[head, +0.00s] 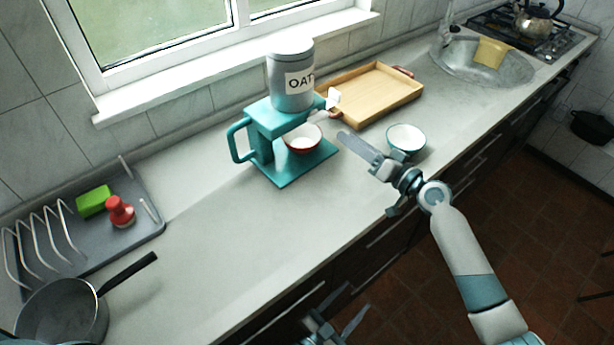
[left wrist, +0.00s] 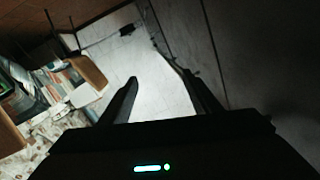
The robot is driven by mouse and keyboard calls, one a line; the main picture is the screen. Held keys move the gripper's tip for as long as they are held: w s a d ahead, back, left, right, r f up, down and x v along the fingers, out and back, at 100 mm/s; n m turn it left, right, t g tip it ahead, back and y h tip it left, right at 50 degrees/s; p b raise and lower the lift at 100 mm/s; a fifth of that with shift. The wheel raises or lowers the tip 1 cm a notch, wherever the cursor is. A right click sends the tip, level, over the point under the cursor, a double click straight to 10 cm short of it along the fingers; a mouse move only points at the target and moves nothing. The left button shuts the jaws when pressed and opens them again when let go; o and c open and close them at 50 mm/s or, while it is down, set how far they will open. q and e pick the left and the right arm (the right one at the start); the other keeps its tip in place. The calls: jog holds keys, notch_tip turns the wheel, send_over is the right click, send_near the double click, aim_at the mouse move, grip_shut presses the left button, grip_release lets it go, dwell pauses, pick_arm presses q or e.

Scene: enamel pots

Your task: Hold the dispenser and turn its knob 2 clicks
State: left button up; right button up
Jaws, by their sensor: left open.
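The dispenser is a teal stand (head: 272,121) with a loop handle (head: 238,140) on its left side and a grey canister (head: 290,75) marked "OAT" on top. A white knob (head: 333,98) sticks out on its right side. A red-sided bowl (head: 303,138) with a pale inside stands on its base plate. My right gripper (head: 362,148) is over the counter to the right of the dispenser, apart from the knob; its jaw gap does not show clearly. My left gripper (head: 338,318) is open and empty below the counter's front edge. It also shows in the left wrist view (left wrist: 160,98).
A teal bowl (head: 406,139) stands close to my right gripper. A wooden tray (head: 372,93) lies behind. A grey drying rack (head: 150,232) with a green sponge (head: 93,201) and red-topped item (head: 120,211), plus a pan (head: 62,310), fill the left. The counter's middle front is clear.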

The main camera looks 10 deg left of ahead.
aim_at(281, 113)
pick_arm(q)
jog(key=w+r+n+t+y, duration=0.4)
jog(key=r+t, duration=0.1)
jog(key=r, duration=0.9)
jog(key=w+r+n+t+y, duration=0.3)
jog(key=r+n+t+y, duration=0.15)
jog(key=r, duration=0.95)
jog(key=w+a+r+n+g+y, duration=0.3)
jog(key=w+a+n+g+y, duration=0.8)
jog(key=a+y, duration=0.4)
jog(key=shift+w+a+r+n+g, duration=0.2)
jog(key=shift+w+a+n+g, duration=0.3)
jog(key=shift+g, duration=0.65)
jog(key=shift+w, duration=0.2)
jog(key=x, duration=1.7)
jog(key=shift+a+r, duration=0.2)
